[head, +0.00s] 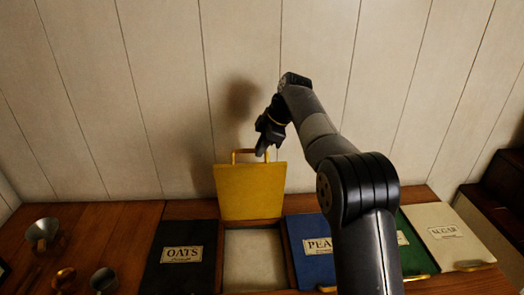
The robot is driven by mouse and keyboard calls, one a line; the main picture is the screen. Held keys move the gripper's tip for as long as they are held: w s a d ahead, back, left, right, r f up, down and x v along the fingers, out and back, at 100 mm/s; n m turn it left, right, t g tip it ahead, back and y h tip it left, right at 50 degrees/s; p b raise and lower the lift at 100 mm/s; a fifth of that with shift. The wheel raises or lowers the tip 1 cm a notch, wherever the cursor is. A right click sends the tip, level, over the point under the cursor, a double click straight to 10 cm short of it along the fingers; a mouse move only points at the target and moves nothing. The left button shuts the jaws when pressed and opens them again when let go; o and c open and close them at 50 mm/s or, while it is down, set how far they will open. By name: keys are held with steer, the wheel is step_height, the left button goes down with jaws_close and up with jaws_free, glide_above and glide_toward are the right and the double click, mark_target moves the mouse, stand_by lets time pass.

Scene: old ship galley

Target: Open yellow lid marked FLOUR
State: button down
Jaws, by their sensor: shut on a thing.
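The yellow lid (250,192) stands raised, close to upright, at the back of its square bin (254,259). The bin's opening shows pale contents. No FLOUR marking shows on the lid face turned to me. The lid's brass handle (236,157) is at its top edge. My gripper (263,150) is shut on this handle; its fingers partly cover the handle's right end.
A black OATS lid (182,270) lies shut on the left of the open bin. A blue lid marked PEA (305,262), partly hidden by my arm, a green lid (412,258) and a cream SUGAR lid (447,236) lie shut on the right. A funnel (43,231) and small metal cups (104,280) stand at left. A plank wall (150,90) rises behind.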

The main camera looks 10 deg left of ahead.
steer(key=shift+w+f, duration=0.35)
steer(key=shift+f, duration=0.25)
steer(key=c, duration=1.6)
jaws_free()
steer(key=shift+w+a+f, duration=0.1)
steer(key=shift+w, duration=0.2)
steer(key=shift+o, duration=0.7)
steer(key=shift+r, duration=0.3)
steer(key=v, duration=1)
steer(key=shift+r, duration=0.3)
steer(key=shift+c, duration=0.2)
